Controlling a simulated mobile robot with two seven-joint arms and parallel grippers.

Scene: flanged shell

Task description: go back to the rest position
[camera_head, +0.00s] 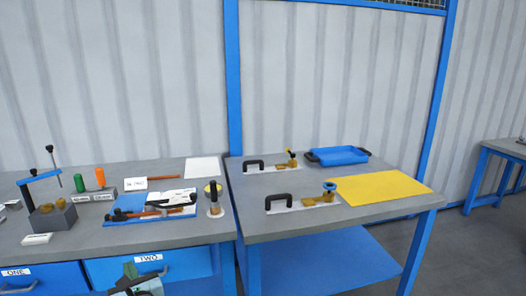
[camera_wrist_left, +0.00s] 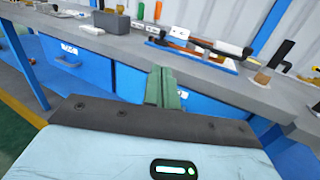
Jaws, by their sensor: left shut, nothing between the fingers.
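My left gripper (camera_head: 131,270) shows at the bottom of the head view, in front of the drawer marked TWO (camera_head: 178,265) and below the bench top. In the left wrist view its two green fingers (camera_wrist_left: 161,88) are together with nothing between them. The fingers point toward the drawer fronts and the bench edge. My right gripper is in neither view.
The left grey bench (camera_head: 75,239) holds a blue tray (camera_head: 116,213) with tools, a grey block (camera_head: 53,218) and screwdrivers. The right table (camera_head: 335,222) holds two black-handled plates, a blue tray (camera_head: 338,155) and a yellow sheet (camera_head: 380,187). Open floor shows at lower right.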

